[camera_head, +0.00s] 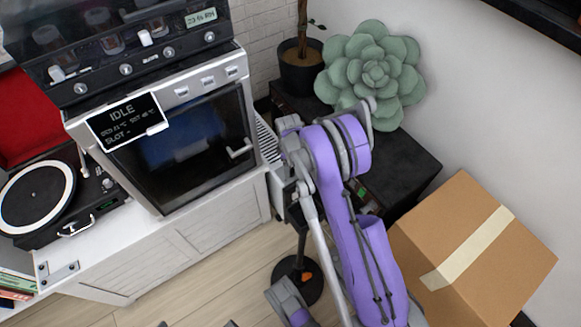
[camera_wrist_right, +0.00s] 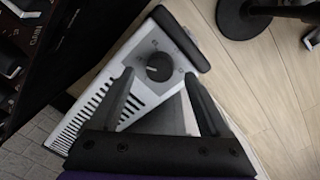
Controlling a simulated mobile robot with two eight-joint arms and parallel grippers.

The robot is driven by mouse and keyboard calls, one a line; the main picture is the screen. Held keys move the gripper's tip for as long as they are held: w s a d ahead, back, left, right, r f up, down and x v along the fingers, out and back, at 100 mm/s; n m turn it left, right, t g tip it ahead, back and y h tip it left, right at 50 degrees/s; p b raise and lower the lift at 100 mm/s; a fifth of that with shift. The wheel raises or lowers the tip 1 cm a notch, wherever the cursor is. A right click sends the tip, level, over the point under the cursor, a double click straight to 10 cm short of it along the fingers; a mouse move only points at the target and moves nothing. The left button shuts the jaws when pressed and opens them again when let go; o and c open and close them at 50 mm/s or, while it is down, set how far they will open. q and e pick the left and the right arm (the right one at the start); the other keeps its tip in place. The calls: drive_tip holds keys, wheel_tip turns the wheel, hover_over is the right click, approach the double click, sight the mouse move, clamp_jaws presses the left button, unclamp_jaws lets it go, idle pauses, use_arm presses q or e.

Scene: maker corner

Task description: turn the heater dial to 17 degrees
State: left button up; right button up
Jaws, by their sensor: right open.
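The heater (camera_wrist_right: 140,55) is a white unit with dark slots in its side and a dark rounded bar on one end, seen in the right wrist view. Its round black dial (camera_wrist_right: 158,67) has a small pale mark; the degree marks are too small to read. My right gripper (camera_wrist_right: 159,78) is open and empty. Its fingers point toward the heater, and the dial shows in the gap between their tips. I cannot tell any contact. In the head view, only part of the heater's slotted top (camera_head: 267,143) shows beside my right arm; the dial is hidden. My left gripper does not clearly show.
A white cabinet (camera_head: 185,245) with an oven (camera_head: 180,140) and record player (camera_head: 40,200) stands left of the heater. A dark low unit (camera_head: 400,170) with a succulent (camera_head: 370,70) stands behind my right arm. A cardboard box (camera_head: 470,250) is at the right. A round-based black stand (camera_wrist_right: 250,15) is near.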

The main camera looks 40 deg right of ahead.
wheel_tip(320, 180, up, 8)
drive_tip(key=p, duration=0.1)
drive_tip(key=shift+s+a+p, duration=0.15)
drive_tip(key=shift+p, duration=0.2)
drive_tip(key=shift+r, duration=0.1)
